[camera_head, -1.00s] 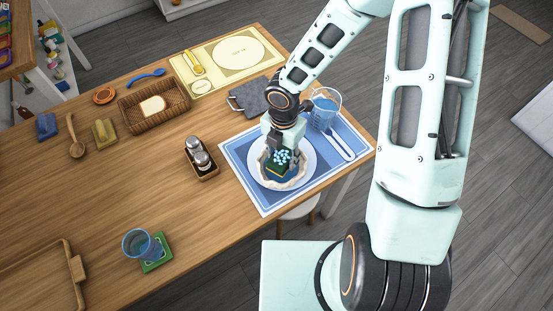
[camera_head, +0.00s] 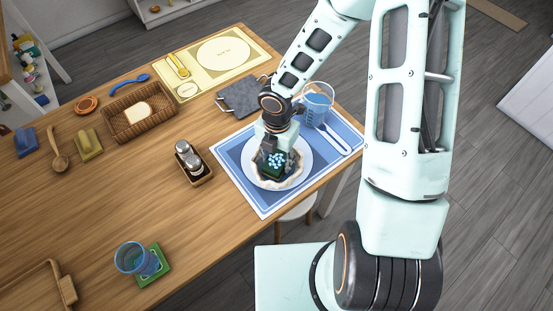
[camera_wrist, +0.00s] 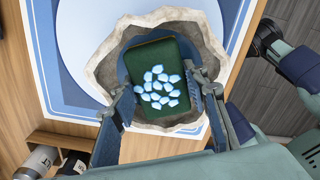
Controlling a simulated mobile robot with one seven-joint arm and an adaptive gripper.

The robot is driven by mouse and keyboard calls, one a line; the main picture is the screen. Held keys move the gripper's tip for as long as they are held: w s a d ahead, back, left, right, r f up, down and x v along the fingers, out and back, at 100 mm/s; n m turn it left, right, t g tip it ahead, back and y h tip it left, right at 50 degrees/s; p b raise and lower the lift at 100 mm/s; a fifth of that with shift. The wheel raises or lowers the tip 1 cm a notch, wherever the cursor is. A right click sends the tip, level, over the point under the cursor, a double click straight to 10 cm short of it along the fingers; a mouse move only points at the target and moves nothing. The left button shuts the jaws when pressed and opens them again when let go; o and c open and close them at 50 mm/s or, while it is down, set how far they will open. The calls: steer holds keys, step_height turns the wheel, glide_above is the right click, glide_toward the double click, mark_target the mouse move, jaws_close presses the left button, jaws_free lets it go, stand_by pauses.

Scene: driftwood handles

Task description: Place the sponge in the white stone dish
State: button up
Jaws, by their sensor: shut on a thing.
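The sponge is a dark green block with pale blue pebble-like spots on top; it shows in the head view (camera_head: 275,164) and the wrist view (camera_wrist: 155,62). My gripper (camera_head: 277,158) is over the dish and shut on the sponge, one finger on each side; both fingers show in the wrist view (camera_wrist: 160,97). The white stone dish (camera_wrist: 104,68) has a rough, irregular rim, visible in the head view (camera_head: 270,184) too. The sponge is within the rim, low in the dish. Its underside is hidden, so I cannot tell whether it touches the bottom.
The dish stands on a white plate (camera_head: 307,166) on a blue placemat (camera_head: 233,163). A blue measuring cup (camera_head: 317,101) and white cutlery (camera_head: 335,138) are close by. A shaker caddy (camera_head: 194,165) stands left, and a blue glass (camera_head: 131,259) nearer the front.

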mark_target(277, 160)
steer(key=o, duration=1)
step_height(277, 160, up, 12)
steer(key=p, duration=0.4)
steer(key=shift+r, duration=0.15)
